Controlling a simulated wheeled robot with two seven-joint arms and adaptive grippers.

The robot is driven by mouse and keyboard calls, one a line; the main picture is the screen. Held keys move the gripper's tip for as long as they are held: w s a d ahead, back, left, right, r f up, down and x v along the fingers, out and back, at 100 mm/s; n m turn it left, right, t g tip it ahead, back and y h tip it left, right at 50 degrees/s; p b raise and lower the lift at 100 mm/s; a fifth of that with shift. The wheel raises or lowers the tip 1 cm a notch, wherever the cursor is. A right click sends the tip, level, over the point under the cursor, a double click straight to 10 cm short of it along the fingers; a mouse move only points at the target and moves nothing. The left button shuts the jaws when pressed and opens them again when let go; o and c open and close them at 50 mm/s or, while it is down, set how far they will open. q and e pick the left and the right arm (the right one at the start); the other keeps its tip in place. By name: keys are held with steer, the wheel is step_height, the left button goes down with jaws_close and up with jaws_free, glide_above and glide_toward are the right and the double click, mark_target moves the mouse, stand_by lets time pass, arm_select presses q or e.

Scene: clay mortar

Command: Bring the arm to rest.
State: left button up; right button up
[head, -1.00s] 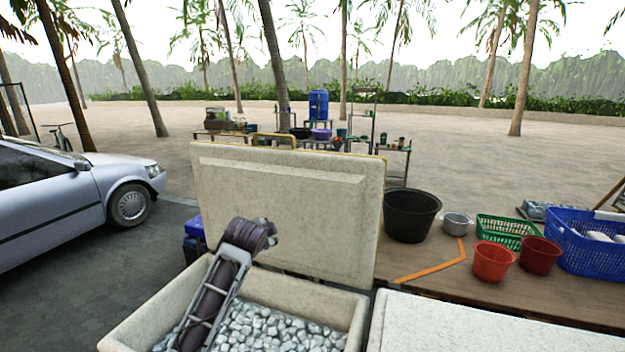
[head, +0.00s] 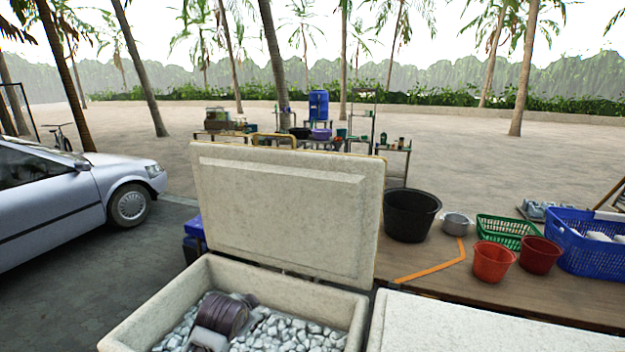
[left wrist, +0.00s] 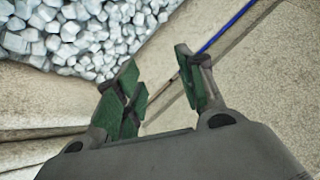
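My left gripper (left wrist: 157,65) shows in the left wrist view. Its two green-padded fingers stand apart with nothing held between them. Part of my left arm shows in the head view, low over the open box of ice; its fingers cannot be made out there. My right gripper is in neither view.
The open cooler box (head: 340,311) holds ice cubes (head: 285,332), also in the left wrist view (left wrist: 75,38). Its raised lid (head: 285,215) stands behind. A wooden table (head: 440,262) at right bears a black bucket (head: 410,215), red buckets (head: 493,262) and baskets. A car (head: 75,200) is left.

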arm_select(q)
steer(key=s+a+f+n+g, duration=0.2)
steer(key=s+f, duration=0.1)
steer(key=s, duration=0.6)
steer(key=s+a+f+n+g, duration=0.15)
steer(key=s+f, duration=0.25)
steer(key=s, duration=0.6)
steer(key=s+a+f+n+g, duration=0.1)
steer(key=s+a+f+n, duration=0.15)
steer(key=s, duration=0.65)
step_height(320, 180, down, 36)
steer(key=s+g+b, duration=0.2)
steer(key=s, duration=0.1)
steer(key=s+a+f+b, duration=0.2)
steer(key=s+a+f, duration=0.1)
steer(key=s+f, duration=1.8)
steer(key=shift+s+a+f+g, duration=0.15)
steer(key=shift+s+a+g, duration=0.05)
steer(key=shift+s+g, duration=0.3)
